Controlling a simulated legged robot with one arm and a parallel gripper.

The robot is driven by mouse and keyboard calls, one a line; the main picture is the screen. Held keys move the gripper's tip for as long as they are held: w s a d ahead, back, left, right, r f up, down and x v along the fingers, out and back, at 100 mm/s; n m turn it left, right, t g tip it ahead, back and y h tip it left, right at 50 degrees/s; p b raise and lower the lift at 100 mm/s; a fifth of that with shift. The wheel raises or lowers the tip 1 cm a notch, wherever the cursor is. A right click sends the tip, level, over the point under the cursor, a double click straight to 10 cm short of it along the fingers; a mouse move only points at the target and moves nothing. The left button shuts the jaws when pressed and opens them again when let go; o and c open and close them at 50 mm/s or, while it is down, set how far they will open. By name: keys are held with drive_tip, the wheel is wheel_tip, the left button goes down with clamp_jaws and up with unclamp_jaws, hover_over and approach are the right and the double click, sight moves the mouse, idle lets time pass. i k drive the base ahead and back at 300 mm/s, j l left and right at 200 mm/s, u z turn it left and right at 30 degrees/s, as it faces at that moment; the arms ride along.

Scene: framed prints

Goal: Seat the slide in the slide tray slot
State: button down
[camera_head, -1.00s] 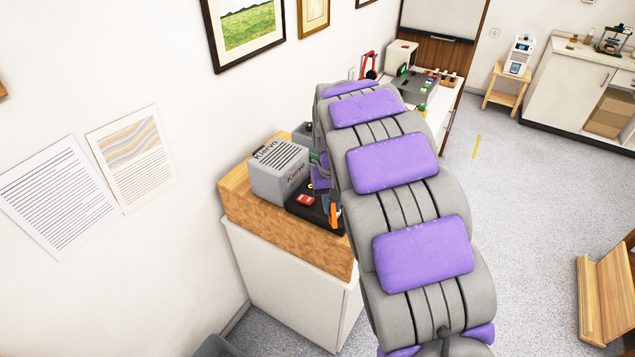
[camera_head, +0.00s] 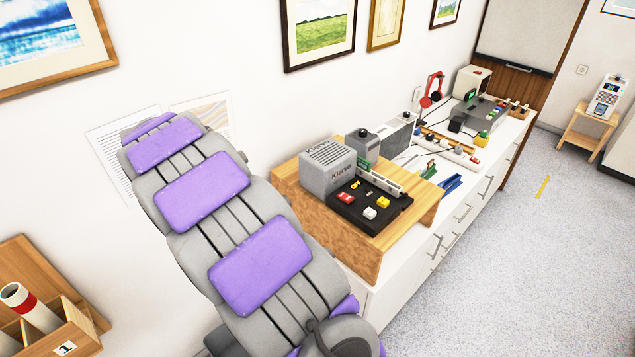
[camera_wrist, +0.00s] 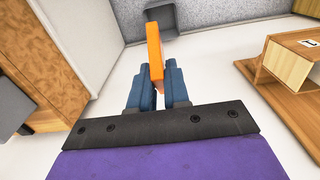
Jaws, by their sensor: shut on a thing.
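In the wrist view my gripper (camera_wrist: 158,74) has its two blue fingers shut on a flat, elongated orange piece (camera_wrist: 158,40). It sticks out beyond the fingertips, slightly tilted. It may be the slide, but I cannot tell for sure. Below it in that view are pale floor and wall surfaces, and it appears apart from them. In the head view my purple-and-grey arm reaches toward the wall at left and hides the gripper and the orange piece. I cannot make out a slide tray slot with certainty in either view.
A wooden box with compartments (camera_head: 88,327), labelled 1, holds a white and red tube (camera_head: 30,308) at lower left. A grey Kiervo machine (camera_head: 328,170) and a black tray (camera_head: 368,212) with small coloured blocks stand on a wooden-topped counter.

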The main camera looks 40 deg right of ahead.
sight(378, 183)
drive_tip(key=l+u, duration=0.1)
drive_tip(key=u, duration=0.3)
drive_tip(key=l+u, duration=0.1)
drive_tip(key=u, duration=0.25)
drive_tip(key=k+u, duration=0.1)
drive_tip(key=u, duration=0.3)
drive_tip(key=l+u, duration=0.15)
drive_tip(key=u, duration=0.2)
drive_tip(key=k+l, duration=1.2)
drive_tip(key=l, duration=0.15)
drive_tip(key=k+l, duration=1.2)
drive_tip(key=i+l, duration=0.1)
drive_tip(key=l, duration=0.2)
drive_tip(key=i+l, duration=0.1)
drive_tip(key=l, duration=0.2)
drive_tip(key=u, duration=0.05)
